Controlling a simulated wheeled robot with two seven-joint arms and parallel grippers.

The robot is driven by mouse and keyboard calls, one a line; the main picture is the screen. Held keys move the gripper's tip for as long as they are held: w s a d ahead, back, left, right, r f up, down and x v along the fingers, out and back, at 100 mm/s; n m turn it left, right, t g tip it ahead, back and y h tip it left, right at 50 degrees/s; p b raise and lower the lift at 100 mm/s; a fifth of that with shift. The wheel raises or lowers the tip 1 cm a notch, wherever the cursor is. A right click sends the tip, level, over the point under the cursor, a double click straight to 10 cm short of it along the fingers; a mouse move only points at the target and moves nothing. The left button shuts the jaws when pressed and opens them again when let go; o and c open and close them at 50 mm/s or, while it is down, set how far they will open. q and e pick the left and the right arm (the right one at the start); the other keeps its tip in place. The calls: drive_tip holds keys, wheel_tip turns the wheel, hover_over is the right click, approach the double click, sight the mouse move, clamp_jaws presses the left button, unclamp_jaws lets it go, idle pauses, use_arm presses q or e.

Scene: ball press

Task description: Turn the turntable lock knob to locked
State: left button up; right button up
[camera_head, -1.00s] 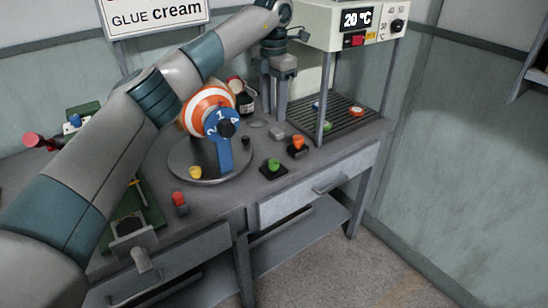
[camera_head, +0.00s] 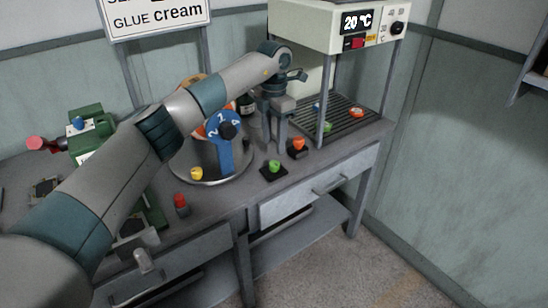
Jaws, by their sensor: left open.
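The grey round turntable (camera_head: 236,174) stands on the workbench with a blue numbered dial post (camera_head: 226,152) on it. A yellow knob (camera_head: 196,173) sits at its front edge. A red knob (camera_head: 180,200) stands on the bench in front, a green knob (camera_head: 273,166) on a black base to the right. I cannot tell which knob is the turntable lock or its setting. My left gripper (camera_head: 277,146) is open, fingers pointing down, right of the turntable and just behind the green knob; no contact is visible. The orange-striped ball is mostly hidden by my arm. My right gripper is out of view.
An orange knob (camera_head: 298,143) stands just right of my left gripper. The press frame with a 20 °C display (camera_head: 357,20) rises behind, over a dark slatted rack (camera_head: 345,121). A green device (camera_head: 90,125) is at the left. A dark bottle is partly hidden behind my arm.

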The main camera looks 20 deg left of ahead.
sight(274, 163)
use_arm(q)
wheel_tip(274, 163, down, 8)
drive_tip(key=shift+r+p, duration=0.15)
drive_tip(key=shift+p, duration=0.4)
drive_tip(key=c, duration=1.1)
